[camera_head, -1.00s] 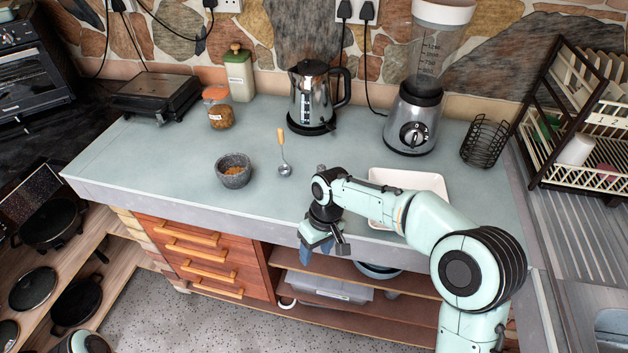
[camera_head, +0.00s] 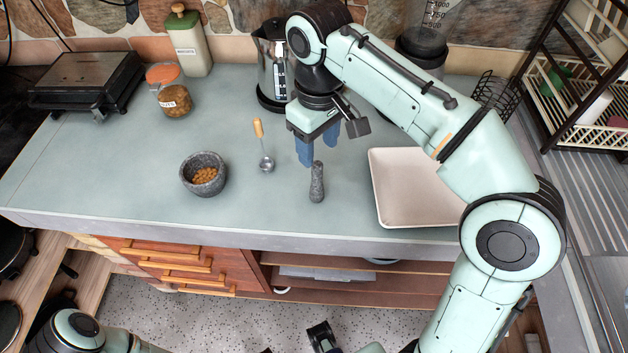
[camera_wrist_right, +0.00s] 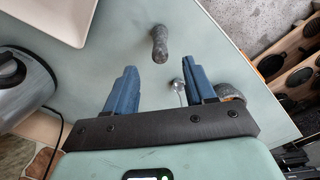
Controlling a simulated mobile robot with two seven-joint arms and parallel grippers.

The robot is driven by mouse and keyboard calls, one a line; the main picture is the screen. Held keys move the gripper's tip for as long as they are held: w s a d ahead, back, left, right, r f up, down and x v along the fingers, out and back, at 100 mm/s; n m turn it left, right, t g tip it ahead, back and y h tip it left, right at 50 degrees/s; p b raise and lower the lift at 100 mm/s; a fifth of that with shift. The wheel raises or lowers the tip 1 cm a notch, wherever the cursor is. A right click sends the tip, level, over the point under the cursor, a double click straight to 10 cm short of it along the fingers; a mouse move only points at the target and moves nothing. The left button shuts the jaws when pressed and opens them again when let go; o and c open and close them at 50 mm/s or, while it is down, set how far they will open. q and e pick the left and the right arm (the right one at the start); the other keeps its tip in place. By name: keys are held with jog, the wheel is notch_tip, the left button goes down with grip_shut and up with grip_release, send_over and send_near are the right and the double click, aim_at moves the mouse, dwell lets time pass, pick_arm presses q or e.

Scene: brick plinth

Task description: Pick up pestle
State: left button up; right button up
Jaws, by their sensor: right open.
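The pestle (camera_head: 317,183) is a dark grey stone rod standing or lying on the counter, between the spoon and the tray; I cannot tell its exact tilt. It also shows in the right wrist view (camera_wrist_right: 159,44), ahead of the fingertips and roughly midway between them. My right gripper (camera_head: 319,153) is open, its blue fingers above the counter just behind the pestle and apart from it. The gripper also shows in the wrist view (camera_wrist_right: 160,76) with nothing between its fingers.
A stone mortar (camera_head: 190,186) holding brown nuts and a wooden-handled spoon (camera_head: 265,160) stand left of the pestle. A white tray (camera_head: 384,212) lies to the right. A kettle (camera_head: 270,75) stands behind the gripper. The counter in front of the pestle is clear.

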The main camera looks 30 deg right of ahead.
aim_at(317, 173)
notch_tip(317, 173, down, 3)
jog(key=shift+f+b, duration=0.15)
jog(key=shift+b, duration=0.25)
jog(key=shift+w+f+b, duration=0.1)
jog(key=shift+f+b, duration=0.8)
jog(key=shift+f, duration=2.15)
jog(key=shift+c, duration=0.3)
jog(key=shift+r, duration=0.1)
grip_shut()
